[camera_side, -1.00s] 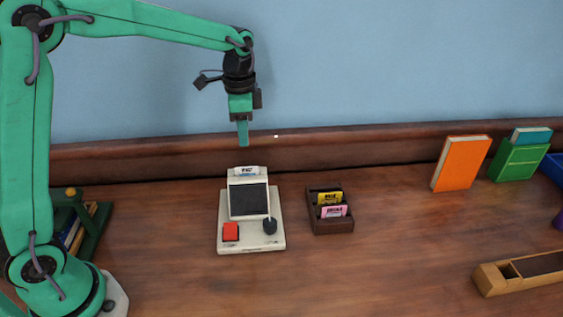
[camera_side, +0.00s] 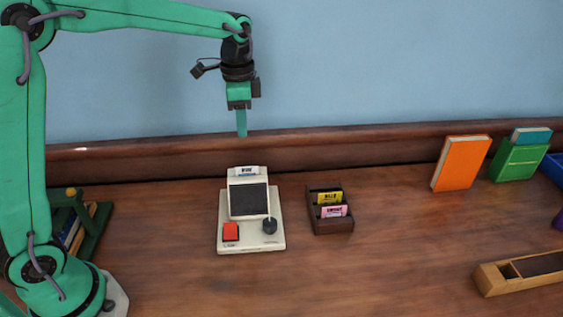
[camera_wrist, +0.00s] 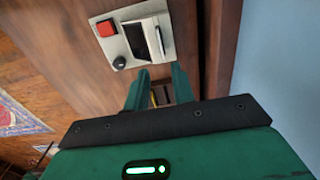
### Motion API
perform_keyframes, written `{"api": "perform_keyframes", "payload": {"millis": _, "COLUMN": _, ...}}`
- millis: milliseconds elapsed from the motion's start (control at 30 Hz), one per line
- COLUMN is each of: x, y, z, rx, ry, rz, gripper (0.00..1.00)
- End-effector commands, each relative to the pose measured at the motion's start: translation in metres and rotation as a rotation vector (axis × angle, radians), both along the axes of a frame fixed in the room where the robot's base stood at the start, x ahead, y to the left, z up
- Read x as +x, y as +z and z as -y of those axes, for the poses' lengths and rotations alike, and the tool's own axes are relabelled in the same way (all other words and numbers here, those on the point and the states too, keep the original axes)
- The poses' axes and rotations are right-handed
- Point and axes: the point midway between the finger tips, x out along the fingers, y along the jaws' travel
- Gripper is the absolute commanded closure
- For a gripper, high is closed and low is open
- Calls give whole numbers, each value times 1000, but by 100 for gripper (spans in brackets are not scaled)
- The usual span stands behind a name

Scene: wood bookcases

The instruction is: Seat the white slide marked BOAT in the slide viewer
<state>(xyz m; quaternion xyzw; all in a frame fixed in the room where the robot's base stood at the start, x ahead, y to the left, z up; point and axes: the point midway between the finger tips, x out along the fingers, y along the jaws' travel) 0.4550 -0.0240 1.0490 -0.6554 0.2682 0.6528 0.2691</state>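The slide viewer (camera_side: 230,204) is a cream box with a dark screen, a red button and a black knob, standing on the wooden surface. A white slide (camera_side: 247,171) with a blue band and small dark lettering, too small to read surely, stands upright in the slot at its top. My gripper (camera_side: 241,134) hangs above and behind that slide, apart from it, fingers down and empty. In the wrist view my gripper (camera_wrist: 161,70) shows two fingers with a gap between them. The viewer (camera_wrist: 125,14) and the slide's pale edge (camera_wrist: 160,40) lie beyond the fingertips.
A dark wooden slide box (camera_side: 333,227) right of the viewer holds a yellow slide (camera_side: 323,197) and a pink slide (camera_side: 333,211). An orange book (camera_side: 461,163), a green holder (camera_side: 518,162) and a wooden tray (camera_side: 495,280) are farther right. A dark ledge (camera_side: 390,145) runs behind.

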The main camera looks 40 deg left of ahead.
Motion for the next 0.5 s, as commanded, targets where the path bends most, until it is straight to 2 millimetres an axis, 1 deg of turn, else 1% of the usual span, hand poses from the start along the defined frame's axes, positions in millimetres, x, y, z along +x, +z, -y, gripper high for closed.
{"api": "perform_keyframes", "payload": {"millis": 167, "x": -13, "y": 11, "z": -2, "rx": -2, "ry": 41, "rz": 29, "gripper": 75}}
{"api": "perform_keyframes", "payload": {"millis": 267, "x": -26, "y": 20, "z": -4, "rx": -6, "ry": 85, "rz": 57, "gripper": 75}}
{"api": "perform_keyframes", "payload": {"millis": 500, "x": -70, "y": 43, "z": -10, "rx": -23, "ry": 228, "rz": 146, "gripper": 75}}
